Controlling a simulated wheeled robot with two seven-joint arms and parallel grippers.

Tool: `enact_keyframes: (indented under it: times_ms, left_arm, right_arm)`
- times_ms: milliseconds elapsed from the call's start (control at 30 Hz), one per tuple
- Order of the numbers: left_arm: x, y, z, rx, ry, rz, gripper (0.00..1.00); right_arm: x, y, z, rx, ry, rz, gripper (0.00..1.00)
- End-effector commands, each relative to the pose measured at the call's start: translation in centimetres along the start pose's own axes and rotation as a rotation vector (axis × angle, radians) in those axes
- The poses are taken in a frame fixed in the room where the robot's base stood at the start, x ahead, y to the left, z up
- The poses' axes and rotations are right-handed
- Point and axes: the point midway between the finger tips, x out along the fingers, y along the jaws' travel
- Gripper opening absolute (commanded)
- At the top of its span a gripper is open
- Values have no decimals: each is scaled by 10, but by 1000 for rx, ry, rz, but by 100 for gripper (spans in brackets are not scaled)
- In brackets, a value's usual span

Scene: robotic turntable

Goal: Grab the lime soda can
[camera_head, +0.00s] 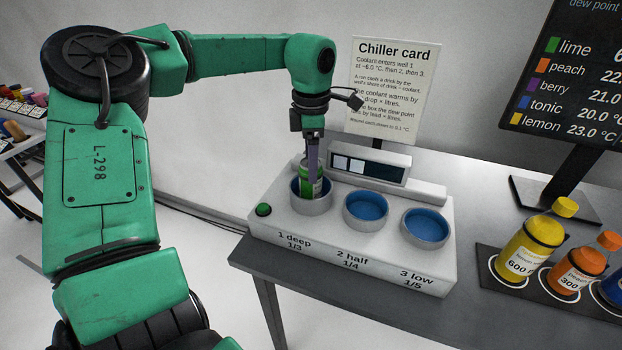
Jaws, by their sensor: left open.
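The lime soda can (304,184) is green with a pale label and stands in well 1 (311,206), the left well of the white chiller (275,218). My left gripper (312,166) points down from above at this can. Its fingers are open and reach down along the can, partly covering it. I cannot tell whether a finger touches the can. My right gripper is not in view.
Well 2 (366,208) and well 3 (425,227) are blue inside and empty. A Chiller card (392,85) stands behind. Yellow (525,245) and orange (578,268) bottles stand on a dark tray at right. A dark screen (570,80) rises behind them.

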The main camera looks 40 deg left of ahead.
Motion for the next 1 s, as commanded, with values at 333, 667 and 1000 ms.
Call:
enact_keyframes:
  times_ms: [333,667,1000]
  left_arm:
    - [53,-2,-2,-3,0,-3,73]
    - [64,-1,-1,-3,-3,1,50]
    - [63,-1,-1,-3,-4,2,0]
  right_arm:
    - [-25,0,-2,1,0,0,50]
    - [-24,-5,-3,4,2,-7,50]
    - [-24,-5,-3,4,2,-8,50]
